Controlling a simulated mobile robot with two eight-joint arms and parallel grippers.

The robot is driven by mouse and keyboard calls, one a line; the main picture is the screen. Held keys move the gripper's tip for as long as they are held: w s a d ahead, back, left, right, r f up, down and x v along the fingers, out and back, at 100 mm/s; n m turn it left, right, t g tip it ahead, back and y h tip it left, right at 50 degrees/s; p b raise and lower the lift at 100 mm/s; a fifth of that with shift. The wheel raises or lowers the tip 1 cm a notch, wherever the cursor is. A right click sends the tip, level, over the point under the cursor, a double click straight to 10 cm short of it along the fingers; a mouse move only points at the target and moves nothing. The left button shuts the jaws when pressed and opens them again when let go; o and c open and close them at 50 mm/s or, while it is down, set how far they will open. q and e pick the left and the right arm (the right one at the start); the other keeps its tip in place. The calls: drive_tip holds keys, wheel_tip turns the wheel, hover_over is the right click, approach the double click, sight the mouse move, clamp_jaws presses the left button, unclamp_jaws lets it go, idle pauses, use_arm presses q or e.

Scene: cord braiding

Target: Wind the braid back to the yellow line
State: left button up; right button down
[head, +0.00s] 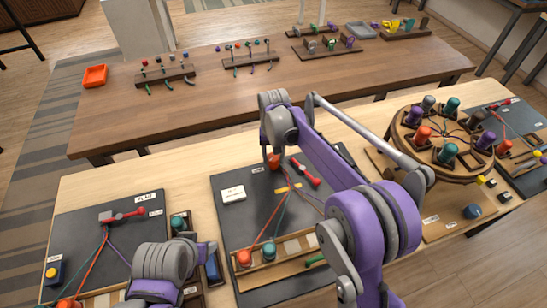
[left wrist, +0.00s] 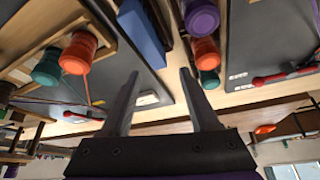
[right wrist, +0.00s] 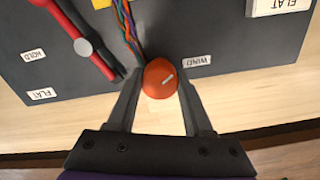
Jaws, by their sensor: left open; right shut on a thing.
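An orange winding knob (right wrist: 158,82) stands at the far edge of the middle dark board (head: 228,210), beside a WIND label. My right gripper (right wrist: 160,92) is shut on this knob, a finger on each side. The braid (right wrist: 127,28) of several coloured cords runs from the knob onto the board. A yellow strip (head: 287,188), seemingly the yellow line, crosses the cords in the head view; its edge shows in the right wrist view (right wrist: 102,4). My left gripper (left wrist: 158,80) is open and empty, away from the knob; its fingertips are not clear in the head view.
A red lever (head: 305,172) lies beside the cords, near HOLD and FLAT labels. A round bobbin stand (head: 440,130) is at right.

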sight(274, 157)
use_arm(q)
drive_tip(key=shift+f, duration=0.2)
use_arm(e)
drive_tip(key=shift+m, duration=1.5)
drive_tip(key=shift+c, duration=1.5)
unclamp_jaws()
use_arm(q)
drive_tip(key=shift+r, duration=0.3)
use_arm(e)
wheel_tip(274, 157, up, 11)
drive_tip(key=shift+f, duration=0.1)
